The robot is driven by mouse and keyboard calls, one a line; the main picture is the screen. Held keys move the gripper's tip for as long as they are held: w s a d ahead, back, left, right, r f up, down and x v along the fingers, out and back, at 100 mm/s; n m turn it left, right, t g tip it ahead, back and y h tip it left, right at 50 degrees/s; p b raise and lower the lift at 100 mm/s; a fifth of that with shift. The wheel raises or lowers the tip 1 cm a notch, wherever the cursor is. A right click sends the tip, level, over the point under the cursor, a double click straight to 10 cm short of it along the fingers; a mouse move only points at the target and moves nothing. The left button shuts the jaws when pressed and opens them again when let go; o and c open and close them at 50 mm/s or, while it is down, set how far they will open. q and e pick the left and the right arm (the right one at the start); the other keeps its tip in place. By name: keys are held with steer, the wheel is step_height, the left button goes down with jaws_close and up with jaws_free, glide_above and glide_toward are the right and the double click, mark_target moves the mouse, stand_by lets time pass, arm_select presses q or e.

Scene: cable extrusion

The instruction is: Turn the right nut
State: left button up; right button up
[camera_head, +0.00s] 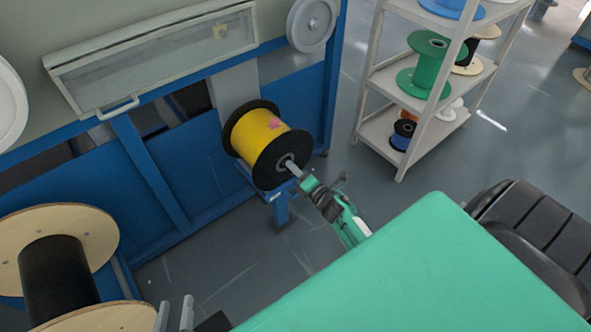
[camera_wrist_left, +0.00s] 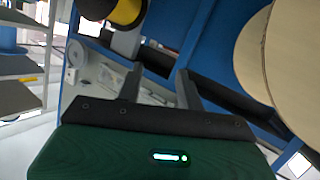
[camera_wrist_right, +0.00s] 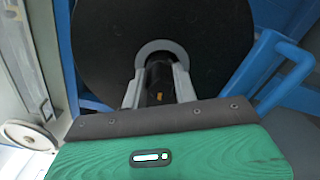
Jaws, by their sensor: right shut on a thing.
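A yellow cable spool (camera_head: 258,132) with black flanges sits on a blue stand (camera_head: 281,208) beside the machine. The tips of my right gripper (camera_head: 292,167) are at the centre of its near flange. In the right wrist view my right gripper (camera_wrist_right: 158,92) is shut on the right nut, a dark round piece (camera_wrist_right: 158,78) on the spool's axis. A grey ring (camera_wrist_right: 160,46) surrounds that piece against the black flange (camera_wrist_right: 210,40). The fingers hide the nut's sides. My left gripper (camera_head: 175,316) is at the bottom edge; the left wrist view shows it open and empty (camera_wrist_left: 158,88).
A wooden-flanged spool with a black core (camera_head: 58,280) stands at lower left. A blue machine (camera_head: 150,170) fills the back. A grey shelf (camera_head: 385,135) with several spools stands at upper right. A black chair (camera_head: 530,225) is at right. Grey floor (camera_head: 215,265) is clear around the stand.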

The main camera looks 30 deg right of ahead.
steer(key=shift+n+b, duration=0.6)
steer(key=shift+n, duration=0.6)
arm_select(q)
steer(key=w+a+r+t, duration=0.1)
steer(key=w+r+t, duration=0.2)
steer(key=r, duration=0.4)
steer(key=shift+w+a+t, duration=0.3)
steer(key=shift+t, duration=0.4)
arm_select(e)
steer(key=o, duration=1)
steer(key=shift+c, duration=0.2)
arm_select(q)
step_height(320, 180, down, 5)
steer(key=s+d+g+p, duration=0.1)
steer(key=s+g, duration=0.1)
steer(key=g, duration=0.1)
steer(key=shift+s+d+f, duration=0.15)
steer(key=shift+s+f, duration=0.05)
steer(key=shift+s, duration=0.1)
arm_select(e)
steer(key=s+d, duration=0.1)
steer(key=s, duration=1.2)
steer(key=shift+s, duration=0.4)
